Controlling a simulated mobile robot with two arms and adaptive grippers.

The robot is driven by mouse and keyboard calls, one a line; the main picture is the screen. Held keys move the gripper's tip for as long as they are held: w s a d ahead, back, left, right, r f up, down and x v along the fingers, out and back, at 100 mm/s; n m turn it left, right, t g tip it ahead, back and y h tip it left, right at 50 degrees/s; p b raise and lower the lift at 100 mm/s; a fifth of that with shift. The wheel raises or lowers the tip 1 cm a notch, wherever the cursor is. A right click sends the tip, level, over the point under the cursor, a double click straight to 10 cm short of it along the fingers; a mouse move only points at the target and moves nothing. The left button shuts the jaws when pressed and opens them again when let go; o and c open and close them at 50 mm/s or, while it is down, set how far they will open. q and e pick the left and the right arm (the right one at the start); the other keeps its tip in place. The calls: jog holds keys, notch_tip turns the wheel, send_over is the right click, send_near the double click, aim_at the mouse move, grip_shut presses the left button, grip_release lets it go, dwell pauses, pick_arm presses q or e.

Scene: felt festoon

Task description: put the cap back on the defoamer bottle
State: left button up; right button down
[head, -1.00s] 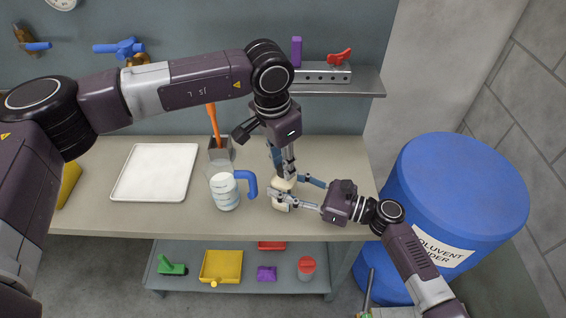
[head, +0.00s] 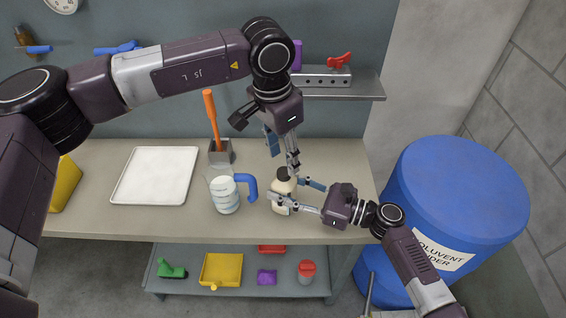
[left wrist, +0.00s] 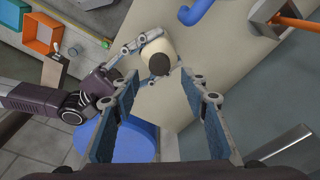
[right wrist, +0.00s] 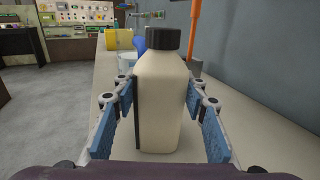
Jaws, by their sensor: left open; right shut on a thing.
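The cream defoamer bottle (head: 285,197) stands upright near the front edge of the bench, beside the jug. Its dark cap (head: 283,174) sits on top of the neck; it looks level in the right wrist view (right wrist: 163,42). How tightly it is threaded cannot be seen. My right gripper (head: 287,189) is shut on the bottle's body, one finger on each side. My left gripper (head: 283,158) is open and empty, just above the cap and apart from it. In the left wrist view, the cap (left wrist: 159,65) shows beyond the open fingers.
A clear jug with a blue handle (head: 249,187) stands close left of the bottle. A white tray (head: 156,175) and a grey holder (head: 220,153) with an orange-handled tool are further left. A shelf (head: 345,91) hangs behind. A blue drum (head: 455,190) stands right.

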pick_arm(q)
jog(key=shift+r, duration=0.25)
jog(key=shift+c, duration=0.5)
